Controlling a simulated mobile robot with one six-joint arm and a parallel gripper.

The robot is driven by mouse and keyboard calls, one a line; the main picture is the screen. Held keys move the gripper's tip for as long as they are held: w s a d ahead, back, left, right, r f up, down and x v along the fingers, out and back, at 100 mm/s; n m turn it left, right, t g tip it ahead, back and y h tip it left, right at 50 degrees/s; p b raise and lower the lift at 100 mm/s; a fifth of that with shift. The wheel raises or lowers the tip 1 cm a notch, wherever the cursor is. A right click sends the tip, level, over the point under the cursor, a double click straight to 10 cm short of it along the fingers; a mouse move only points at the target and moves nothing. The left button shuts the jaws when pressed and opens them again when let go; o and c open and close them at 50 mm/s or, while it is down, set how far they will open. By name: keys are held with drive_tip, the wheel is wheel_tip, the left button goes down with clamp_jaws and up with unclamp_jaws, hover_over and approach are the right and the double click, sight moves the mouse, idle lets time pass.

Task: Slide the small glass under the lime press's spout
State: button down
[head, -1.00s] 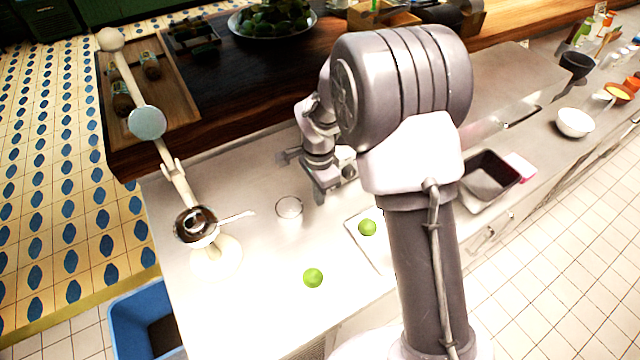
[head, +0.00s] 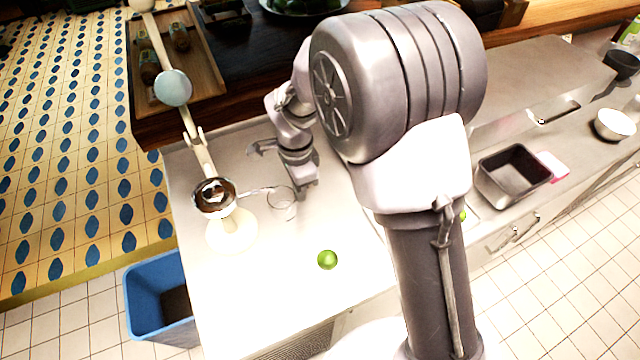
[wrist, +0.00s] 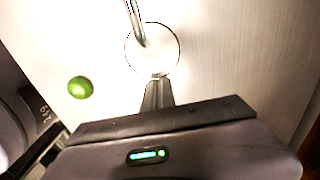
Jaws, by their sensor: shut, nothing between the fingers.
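The small clear glass (head: 282,206) stands upright on the pale counter, right of the lime press (head: 214,197). The press's thin metal spout (head: 256,190) reaches to the glass's rim in the head view. In the wrist view the spout (wrist: 136,20) ends inside the round outline of the glass (wrist: 166,63), seen from above. My gripper (head: 304,190) is shut and empty, low at the right side of the glass. In the wrist view its fingertips (wrist: 157,82) meet the glass's near edge; I cannot tell whether they touch.
A loose lime (head: 327,260) lies on the counter in front of the glass. A blue bin (head: 150,300) stands on the floor at the left. A dark pan (head: 512,170) and a white bowl (head: 614,125) are at the right. The counter's front left is clear.

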drive_tip(key=shift+s+a, duration=0.3)
drive_tip(key=shift+a, duration=0.45)
